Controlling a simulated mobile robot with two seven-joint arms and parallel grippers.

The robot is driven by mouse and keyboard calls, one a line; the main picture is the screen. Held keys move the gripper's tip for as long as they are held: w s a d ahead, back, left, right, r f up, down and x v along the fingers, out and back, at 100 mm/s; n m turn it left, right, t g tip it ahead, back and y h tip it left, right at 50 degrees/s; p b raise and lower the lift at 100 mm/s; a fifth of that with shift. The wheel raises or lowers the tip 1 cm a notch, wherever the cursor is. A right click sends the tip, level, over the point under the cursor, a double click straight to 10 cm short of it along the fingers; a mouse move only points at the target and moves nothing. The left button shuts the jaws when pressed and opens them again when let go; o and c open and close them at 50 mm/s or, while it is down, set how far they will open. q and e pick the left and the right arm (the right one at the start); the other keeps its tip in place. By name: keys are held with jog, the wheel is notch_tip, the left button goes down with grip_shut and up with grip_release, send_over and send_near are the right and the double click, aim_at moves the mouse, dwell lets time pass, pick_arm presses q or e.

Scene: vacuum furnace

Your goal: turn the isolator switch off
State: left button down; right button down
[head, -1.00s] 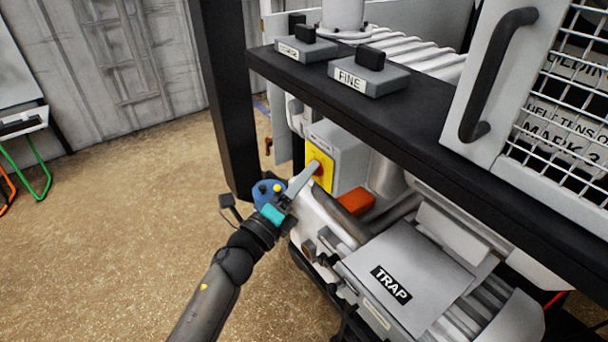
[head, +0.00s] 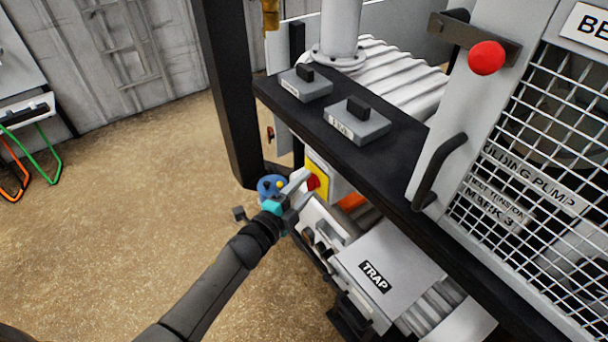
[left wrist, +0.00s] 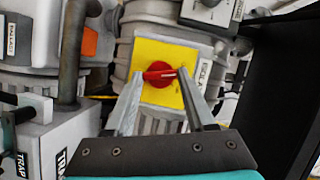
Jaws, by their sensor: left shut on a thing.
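The isolator switch is a red rotary knob (left wrist: 160,75) on a yellow plate (left wrist: 168,57), marked "ISOLA…" at its right side in the left wrist view. Its red bar lies nearly level there, with a pale mark on its right half. In the head view the yellow plate (head: 319,171) sits below the dark shelf, and the red knob (head: 313,182) is partly covered by my fingers. My left gripper (left wrist: 160,74) has one finger on each side of the knob and is shut on it. It also shows in the head view (head: 304,183). My right gripper is out of view.
The dark shelf (head: 385,166) with two switch boxes overhangs the isolator on the right. A black post (head: 229,100) stands at left. The TRAP box (head: 390,272) is below right. A mesh guard with a red knob (head: 487,58) is at far right.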

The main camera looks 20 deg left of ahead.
pick_arm(q)
jog(key=shift+r+n+g+p, duration=0.2)
jog(key=shift+n+g+p, duration=0.45)
jog(key=shift+p, duration=0.65)
jog(key=shift+f+n, duration=0.1)
jog(key=shift+n, duration=0.25)
jog(key=shift+c, duration=1.2)
grip_release()
jog(key=shift+s+p, duration=0.1)
jog(key=shift+p, duration=0.2)
jog(key=p+v, duration=0.1)
jog(key=v, duration=1.4)
jog(key=shift+a, duration=0.25)
